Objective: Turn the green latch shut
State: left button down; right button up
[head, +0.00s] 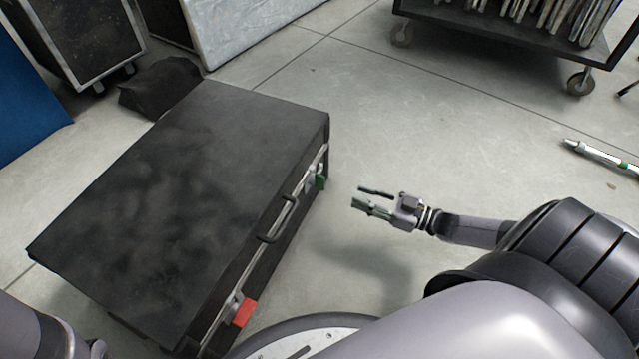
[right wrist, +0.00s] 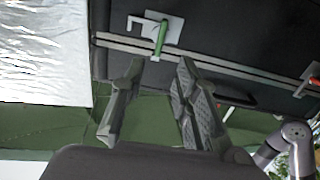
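The green latch (head: 320,183) is on the front side of a large black case (head: 170,190), near its far right corner. In the right wrist view the green latch (right wrist: 161,36) sits on a light metal plate, its green lever running roughly across the metal seam strip. A hooked metal piece is left of the lever. My right gripper (head: 366,196) is open and empty, a short way right of the latch and apart from it. Its two fingers (right wrist: 155,105) show spread in the wrist view, below the latch. My left arm shows at the lower left, its gripper out of view.
A red latch (head: 243,312) is at the case's near end, and a dark carry handle (head: 280,220) lies between the latches. A wheeled cart (head: 510,38) stands at the back right. The floor between case and cart is clear.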

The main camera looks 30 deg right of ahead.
aim_at(324, 183)
jog(key=b+x, duration=0.5)
jog(key=x, duration=0.6)
jog(key=shift+w+a+f, duration=0.1)
jog(key=shift+w+f, duration=0.05)
jog(key=shift+w, duration=0.1)
jog(key=shift+w+a, duration=0.25)
jog(key=shift+w, duration=0.2)
jog(key=shift+c, duration=0.5)
